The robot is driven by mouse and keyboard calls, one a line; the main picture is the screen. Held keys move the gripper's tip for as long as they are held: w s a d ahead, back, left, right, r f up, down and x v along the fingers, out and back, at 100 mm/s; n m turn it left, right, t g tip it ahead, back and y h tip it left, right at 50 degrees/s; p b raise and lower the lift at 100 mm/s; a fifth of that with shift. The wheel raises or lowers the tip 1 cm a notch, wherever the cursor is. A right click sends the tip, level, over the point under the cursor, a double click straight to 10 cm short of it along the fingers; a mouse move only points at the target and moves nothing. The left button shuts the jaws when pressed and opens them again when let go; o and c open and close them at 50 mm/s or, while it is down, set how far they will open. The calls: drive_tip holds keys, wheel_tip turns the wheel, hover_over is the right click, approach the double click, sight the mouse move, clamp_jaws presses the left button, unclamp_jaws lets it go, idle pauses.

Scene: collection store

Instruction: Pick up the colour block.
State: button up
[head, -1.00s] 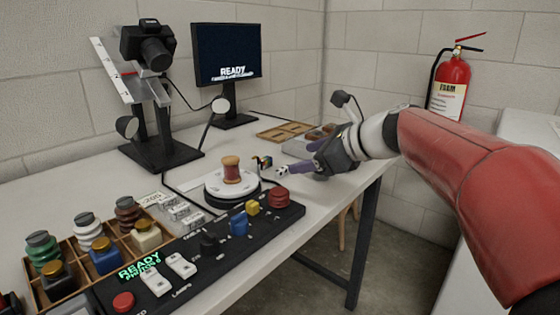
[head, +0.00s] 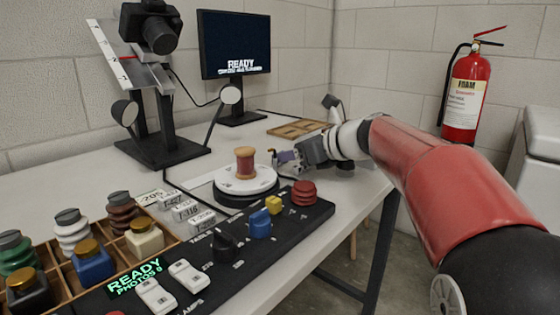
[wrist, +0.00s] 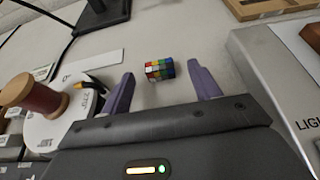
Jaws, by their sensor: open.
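The colour block is a small cube with multicoloured squares. In the wrist view the colour block (wrist: 159,69) lies on the pale table, between the tips of my two purple fingers. My gripper (head: 284,160) is open and empty, low over the table just right of the turntable. In the head view I cannot make out the block clearly beside the gripper.
A white turntable (head: 261,186) carrying a reddish-brown spool (head: 245,163) stands close left of my gripper. A black control panel (head: 300,215) with knobs is in front. A wooden tray (head: 290,130) lies behind. In the wrist view a grey box (wrist: 262,60) is close on the right.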

sight(283, 165)
drive_tip(key=x, duration=0.3)
drive_tip(key=shift+a+f, duration=0.1)
drive_tip(key=shift+a, duration=0.05)
drive_tip(key=c, duration=1.1)
drive_tip(key=shift+o, duration=0.2)
